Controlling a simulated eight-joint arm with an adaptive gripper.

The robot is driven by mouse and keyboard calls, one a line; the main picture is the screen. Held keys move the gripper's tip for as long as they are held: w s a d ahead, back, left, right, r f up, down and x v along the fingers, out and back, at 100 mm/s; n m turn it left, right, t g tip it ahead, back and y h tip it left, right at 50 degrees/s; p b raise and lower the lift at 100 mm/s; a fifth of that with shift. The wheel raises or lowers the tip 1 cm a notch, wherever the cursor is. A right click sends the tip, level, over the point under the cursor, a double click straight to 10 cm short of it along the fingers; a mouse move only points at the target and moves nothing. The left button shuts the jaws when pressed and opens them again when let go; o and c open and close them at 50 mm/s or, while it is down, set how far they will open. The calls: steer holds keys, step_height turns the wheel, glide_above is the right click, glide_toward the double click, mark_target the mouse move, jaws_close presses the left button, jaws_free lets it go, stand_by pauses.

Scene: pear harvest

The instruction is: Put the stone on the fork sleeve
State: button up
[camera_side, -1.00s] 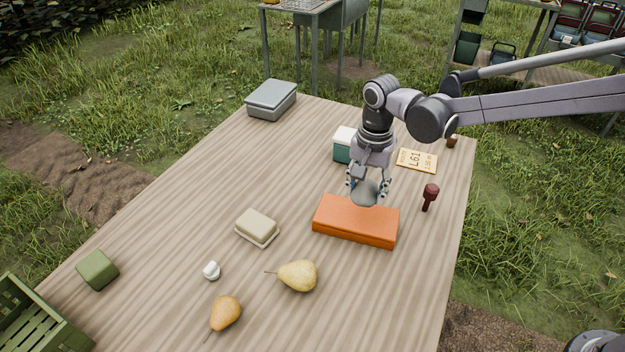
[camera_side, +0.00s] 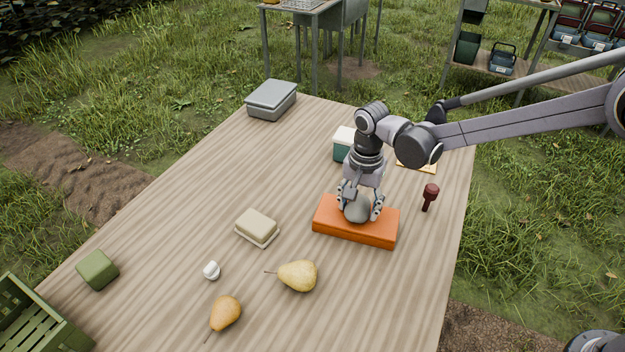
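The stone (camera_side: 357,211) is a grey, rounded lump held between the fingers of my gripper (camera_side: 359,205). My gripper is shut on it and points down. The stone is over the top of the orange box-like block (camera_side: 338,228), which I take to be the fork sleeve, and looks at or very near its top face. I cannot tell whether the stone bears on it. The fingers hide the stone's sides, and my gripper hides part of the block's back edge.
A dark red knobbed object (camera_side: 430,197) stands right of the block. A teal and white box (camera_side: 344,145) is behind my gripper. A beige block (camera_side: 257,227), a yellow pear (camera_side: 298,276) and an orange-brown pear (camera_side: 225,313) lie left and in front.

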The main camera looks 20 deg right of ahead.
mark_target(361, 201)
stand_by(0.3)
step_height(361, 201, up, 12)
steer(key=s+d+r+n+t, duration=0.2)
steer(key=s+d+r, duration=0.15)
steer(key=d, duration=0.25)
steer(key=s+d+r+n+t, duration=0.1)
steer(key=s+d+r+n, duration=0.1)
steer(key=s+d+r, duration=0.3)
steer(key=s+d+f+n+t, duration=0.4)
steer(key=s+d+f+n, duration=0.1)
steer(key=s+d, duration=0.4)
steer(key=shift+s+d, duration=0.25)
steer(key=shift+s, duration=0.25)
